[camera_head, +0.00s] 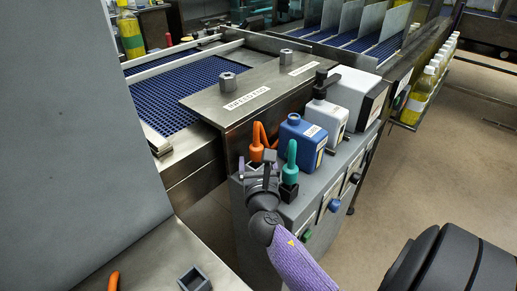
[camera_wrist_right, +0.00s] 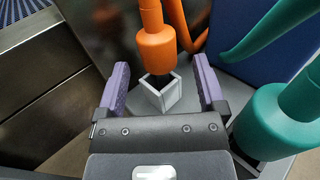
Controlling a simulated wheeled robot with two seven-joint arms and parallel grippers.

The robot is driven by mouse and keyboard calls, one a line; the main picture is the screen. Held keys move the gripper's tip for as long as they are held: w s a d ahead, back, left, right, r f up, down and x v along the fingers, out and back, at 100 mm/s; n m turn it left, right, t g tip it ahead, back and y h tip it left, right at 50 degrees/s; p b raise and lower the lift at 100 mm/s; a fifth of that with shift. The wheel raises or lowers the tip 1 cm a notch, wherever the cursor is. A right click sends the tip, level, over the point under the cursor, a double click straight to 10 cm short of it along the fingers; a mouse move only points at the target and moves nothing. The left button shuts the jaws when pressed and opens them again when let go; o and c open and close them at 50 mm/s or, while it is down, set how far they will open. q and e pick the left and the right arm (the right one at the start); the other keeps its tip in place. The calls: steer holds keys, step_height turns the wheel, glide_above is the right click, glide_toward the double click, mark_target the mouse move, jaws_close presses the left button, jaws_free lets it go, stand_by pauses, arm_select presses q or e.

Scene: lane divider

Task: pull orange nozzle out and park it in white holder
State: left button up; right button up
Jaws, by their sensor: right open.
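The orange nozzle (camera_head: 256,148) stands upright at the near left corner of the grey machine, its hose looping up behind it. In the right wrist view, the orange nozzle (camera_wrist_right: 157,48) has its lower end in a small pale grey square holder (camera_wrist_right: 173,99). My right gripper (camera_head: 258,164) is open at the nozzle, its purple fingers (camera_wrist_right: 161,62) on either side with gaps. My left gripper is not in view.
A teal nozzle (camera_head: 291,152) stands close right of my right gripper; it looms at the right of the wrist view (camera_wrist_right: 270,122). A blue container (camera_head: 303,139) and a white one (camera_head: 328,113) stand behind it. Another orange piece (camera_head: 113,282) is cut off at the bottom edge.

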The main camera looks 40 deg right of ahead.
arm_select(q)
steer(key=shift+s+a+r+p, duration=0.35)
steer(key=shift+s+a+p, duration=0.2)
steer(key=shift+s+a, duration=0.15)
arm_select(e)
steer(key=v, duration=0.8)
steer(key=shift+s, duration=0.15)
